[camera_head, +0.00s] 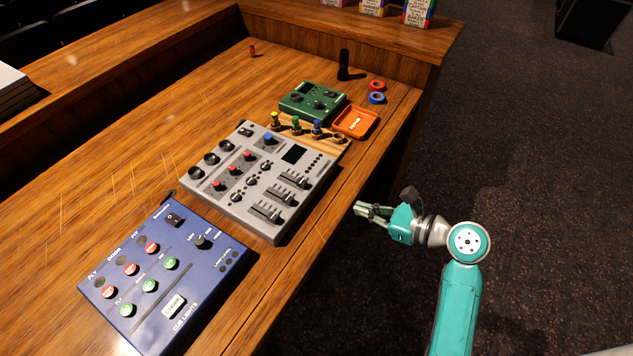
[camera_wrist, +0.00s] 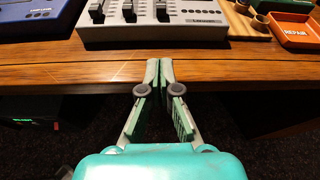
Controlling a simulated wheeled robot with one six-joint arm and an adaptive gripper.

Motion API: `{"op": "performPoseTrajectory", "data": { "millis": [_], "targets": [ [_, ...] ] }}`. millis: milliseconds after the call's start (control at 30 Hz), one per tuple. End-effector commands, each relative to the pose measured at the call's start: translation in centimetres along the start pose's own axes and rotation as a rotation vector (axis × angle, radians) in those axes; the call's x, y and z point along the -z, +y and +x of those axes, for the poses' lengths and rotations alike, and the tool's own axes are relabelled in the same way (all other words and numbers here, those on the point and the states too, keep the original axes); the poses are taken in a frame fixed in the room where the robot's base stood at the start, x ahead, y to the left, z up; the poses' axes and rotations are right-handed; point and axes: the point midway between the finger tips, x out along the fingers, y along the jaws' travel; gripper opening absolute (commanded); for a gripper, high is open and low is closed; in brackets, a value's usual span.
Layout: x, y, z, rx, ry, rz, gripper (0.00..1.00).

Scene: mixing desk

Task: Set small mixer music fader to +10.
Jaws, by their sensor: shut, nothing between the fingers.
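The grey mixer (camera_head: 240,212) lies on the wooden desk, with knobs, a dark screen and three sliding faders. The faders are the one nearest the blue box (camera_head: 266,211), the middle one (camera_head: 281,194) and the one nearest the screen (camera_head: 293,180). I cannot read their labels, so I cannot tell which is music. The wrist view shows the mixer's front edge (camera_wrist: 150,35) and the faders' lower parts (camera_wrist: 129,10). My gripper (camera_head: 360,208) is shut and empty, apart from the mixer, by the desk's front edge. Its fingertips (camera_wrist: 160,66) point towards the mixer.
A blue cue-light box (camera_head: 222,282) lies left of the mixer. A green device (camera_head: 297,112), small coloured-top pieces (camera_head: 295,124) and an orange repair tray (camera_head: 343,132) lie beyond it. A black upright object (camera_head: 344,64) stands further back. The desk strip before the mixer (camera_wrist: 60,75) is clear.

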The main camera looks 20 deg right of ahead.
Motion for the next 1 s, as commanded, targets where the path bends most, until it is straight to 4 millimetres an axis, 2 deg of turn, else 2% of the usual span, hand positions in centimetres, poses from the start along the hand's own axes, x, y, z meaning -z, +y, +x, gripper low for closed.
{"op": "performPoseTrajectory", "data": {
  "millis": [200, 633, 767, 1000],
  "targets": [
    [-0.9, -0.7, -0.5, -0.032, -0.009, 0.048, 0.0],
    [-0.9, -0.6, -0.1, -0.033, -0.01, 0.049, 0.0],
    [-1.0, -0.5, 1.2, -0.035, -0.01, 0.048, 0.0],
    [-1.0, -0.4, 5.3, -0.037, -0.009, 0.047, 0.0]
  ]
}}
